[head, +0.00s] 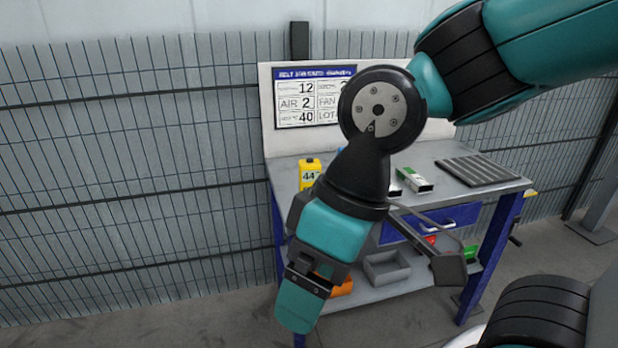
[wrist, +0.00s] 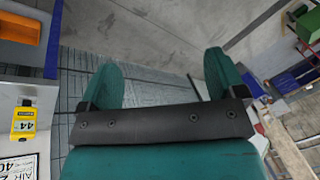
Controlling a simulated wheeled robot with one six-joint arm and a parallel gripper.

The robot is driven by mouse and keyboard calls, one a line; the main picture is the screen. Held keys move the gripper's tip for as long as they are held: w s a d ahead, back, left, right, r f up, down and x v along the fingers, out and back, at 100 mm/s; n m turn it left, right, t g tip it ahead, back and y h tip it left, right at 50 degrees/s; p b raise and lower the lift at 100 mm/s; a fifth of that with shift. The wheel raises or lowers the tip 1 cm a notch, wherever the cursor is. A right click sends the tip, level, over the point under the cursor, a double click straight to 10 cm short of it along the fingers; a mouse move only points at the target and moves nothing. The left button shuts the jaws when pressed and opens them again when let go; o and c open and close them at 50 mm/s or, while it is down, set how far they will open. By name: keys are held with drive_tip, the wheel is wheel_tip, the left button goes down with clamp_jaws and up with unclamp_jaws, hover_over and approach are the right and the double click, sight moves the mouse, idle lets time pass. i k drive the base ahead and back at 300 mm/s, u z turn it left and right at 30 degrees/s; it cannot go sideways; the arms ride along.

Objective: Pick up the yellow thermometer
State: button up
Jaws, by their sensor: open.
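The yellow thermometer (head: 309,174) stands upright at the left part of the grey tabletop, with a white display reading about 44. It also shows at the left edge of the wrist view (wrist: 24,121), turned sideways to the gripper. My gripper (wrist: 165,75) is open and empty, its two teal fingers apart with only floor and fence between them. In the head view my gripper (head: 300,300) hangs in front of the table, pointing down and nearer the camera than the thermometer. The thermometer is apart from the fingers.
The table (head: 430,155) carries a white and green box (head: 414,180) and a dark ribbed mat (head: 477,170). A board (head: 300,97) with numbers stands behind. A blue drawer (head: 440,222), a grey bin (head: 386,268) and an orange bin (head: 342,287) are below. A wire fence (head: 130,180) stands behind.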

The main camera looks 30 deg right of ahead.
sight(308, 172)
drive_tip(key=u, duration=0.65)
drive_tip(key=i, duration=1.2)
drive_tip(key=z, duration=0.65)
